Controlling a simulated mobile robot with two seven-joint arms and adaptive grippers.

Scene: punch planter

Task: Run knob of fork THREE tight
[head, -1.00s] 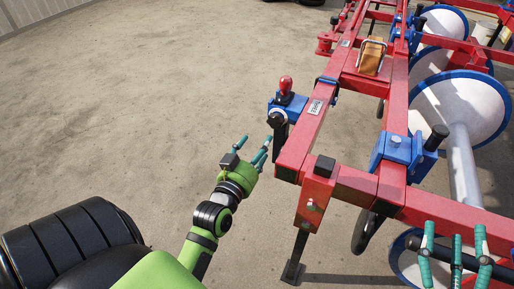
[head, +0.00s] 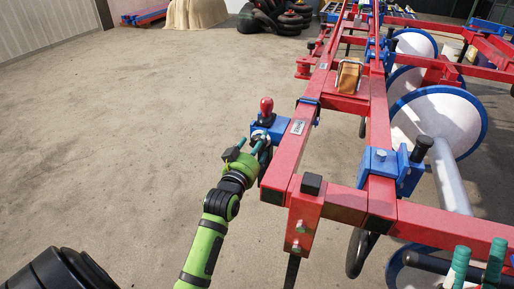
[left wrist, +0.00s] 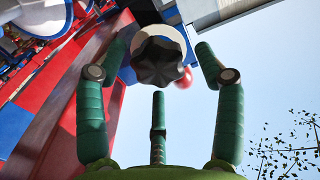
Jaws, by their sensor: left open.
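A black lobed knob (left wrist: 158,62) with a pale collar behind it shows in the left wrist view, between the spread green fingers of my left gripper (left wrist: 160,85). The fingers are open around it, with visible gaps on both sides. In the head view my left gripper (head: 255,148) is at the blue fork bracket (head: 275,120) on the red frame's left side, and largely hides the knob there. A red-topped lever (head: 266,106) stands on that bracket. A small label (head: 298,127) on the beam is too small to read surely. My right gripper (head: 478,265) is open and empty at the lower right.
The red frame (head: 335,205) fills the right side, with a second blue bracket (head: 385,165) and large white discs (head: 435,120) beyond. Tyres (head: 285,20) and a pale covered heap (head: 195,12) stand at the back. The concrete floor at left is clear.

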